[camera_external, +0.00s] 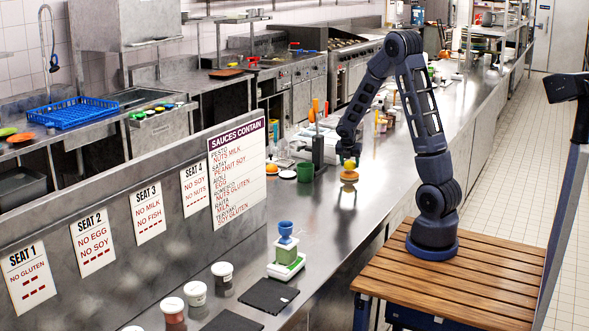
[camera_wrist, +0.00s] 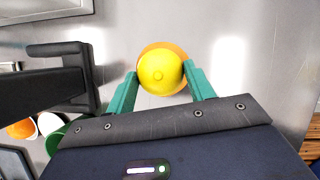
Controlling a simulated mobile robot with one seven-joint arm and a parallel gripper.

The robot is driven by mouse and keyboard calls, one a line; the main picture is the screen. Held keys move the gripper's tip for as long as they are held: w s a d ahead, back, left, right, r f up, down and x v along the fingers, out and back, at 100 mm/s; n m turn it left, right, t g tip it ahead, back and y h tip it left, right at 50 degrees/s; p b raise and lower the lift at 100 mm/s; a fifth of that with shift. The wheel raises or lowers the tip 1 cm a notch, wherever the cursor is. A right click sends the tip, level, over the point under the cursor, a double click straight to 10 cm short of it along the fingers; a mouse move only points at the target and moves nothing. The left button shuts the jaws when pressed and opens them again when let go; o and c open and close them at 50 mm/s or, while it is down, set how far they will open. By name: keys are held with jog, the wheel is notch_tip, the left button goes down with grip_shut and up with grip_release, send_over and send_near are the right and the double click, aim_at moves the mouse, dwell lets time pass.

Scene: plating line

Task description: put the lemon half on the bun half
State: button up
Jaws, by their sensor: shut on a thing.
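The yellow lemon half (camera_wrist: 161,72) is between the green fingers of my gripper (camera_wrist: 162,70) in the wrist view, which is shut on it. The orange-brown bun half (camera_wrist: 149,50) shows as a rim around the lemon half, directly under it. In the external view my gripper (camera_external: 349,157) points down over the counter with the lemon half (camera_external: 349,164) at its tips. The bun half (camera_external: 349,177) is right below, lined up with it. I cannot tell whether the two touch.
A dark stand (camera_external: 318,150) is close left of my gripper on the steel counter (camera_external: 345,230). A green cup (camera_external: 305,172) and small dishes are beside it. A green-and-white block with a blue cup (camera_external: 286,262) is nearer the front. The counter right of the bun half is clear.

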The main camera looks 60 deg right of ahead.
jog(key=shift+f, duration=0.9)
jog(key=shift+f, duration=0.1)
jog(key=o, duration=1)
jog(key=s+a+r+m+t+y, duration=0.1)
jog(key=s+a+r+m, duration=0.2)
jog(key=a+r, duration=0.45)
jog(key=s+a+r+m, duration=0.3)
jog(key=a+r, duration=0.2)
jog(key=r, duration=0.6)
jog(key=s+a+r+m+t+y, duration=0.1)
jog(key=s+a+r+m, duration=0.1)
jog(key=s+a+m, duration=0.2)
jog(key=s+a+r+m+y, duration=0.1)
jog(key=s+a+r+m, duration=0.2)
jog(key=s+a+m, duration=0.2)
jog(key=s+a+r+m+t+y, duration=0.1)
jog(key=s+a+r+m, duration=0.1)
jog(key=s+a+m, duration=0.3)
jog(key=shift+s+a+r+t+y, duration=0.15)
jog(key=shift+s+a+r+y, duration=0.05)
jog(key=shift+s+a, duration=1.05)
jog(key=shift+s+a+r+t+y, duration=0.2)
jog(key=shift+s+a, duration=0.7)
jog(key=shift+s, duration=0.55)
